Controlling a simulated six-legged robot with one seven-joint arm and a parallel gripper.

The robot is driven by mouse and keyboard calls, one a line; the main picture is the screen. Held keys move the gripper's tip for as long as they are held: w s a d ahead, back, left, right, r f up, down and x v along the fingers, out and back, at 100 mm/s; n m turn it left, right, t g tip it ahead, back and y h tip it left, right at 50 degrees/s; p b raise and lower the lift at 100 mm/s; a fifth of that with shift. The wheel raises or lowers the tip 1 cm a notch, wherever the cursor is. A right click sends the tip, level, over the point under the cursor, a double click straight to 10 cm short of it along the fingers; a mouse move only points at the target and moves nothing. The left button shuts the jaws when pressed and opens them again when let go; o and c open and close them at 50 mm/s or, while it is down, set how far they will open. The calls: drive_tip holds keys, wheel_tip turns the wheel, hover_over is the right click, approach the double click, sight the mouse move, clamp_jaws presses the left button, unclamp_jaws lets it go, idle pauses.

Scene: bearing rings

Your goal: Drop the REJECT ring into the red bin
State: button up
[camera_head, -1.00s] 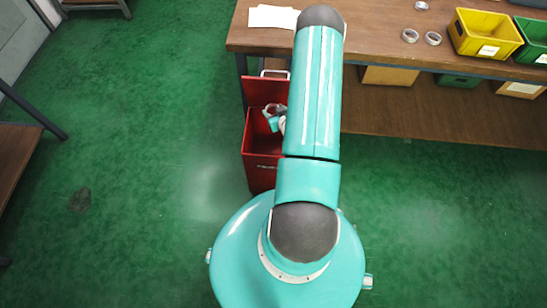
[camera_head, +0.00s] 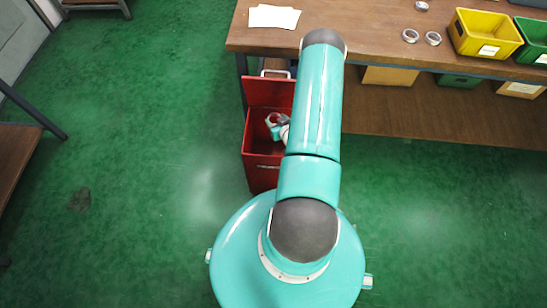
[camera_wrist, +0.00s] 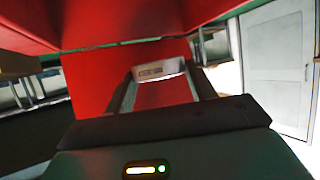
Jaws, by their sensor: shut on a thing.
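The red bin (camera_head: 262,172) stands on the floor by the bench's left end, with its lid (camera_head: 266,93) raised at the back. My gripper (camera_head: 273,120) is at the bin's opening, partly hidden by my arm. It is shut on a pale ring (camera_head: 272,117). In the wrist view the ring (camera_wrist: 158,70) is held between my two fingers (camera_wrist: 163,88), its labelled side facing the camera; I cannot read the label surely. Red bin walls (camera_wrist: 85,85) surround it there. How deep it sits in the bin is unclear.
The wooden bench (camera_head: 370,50) holds white paper (camera_head: 273,16), several loose rings (camera_head: 410,36), a yellow bin (camera_head: 485,33) and a green bin (camera_head: 533,42). Boxes stand on its lower shelf. Open green floor lies to the left.

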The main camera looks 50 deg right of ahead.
drive_tip(key=o, duration=1.1)
drive_tip(key=v, duration=1.3)
drive_tip(key=shift+s+a+r, duration=0.15)
drive_tip(key=shift+s+r, duration=0.05)
drive_tip(key=shift+s, duration=0.15)
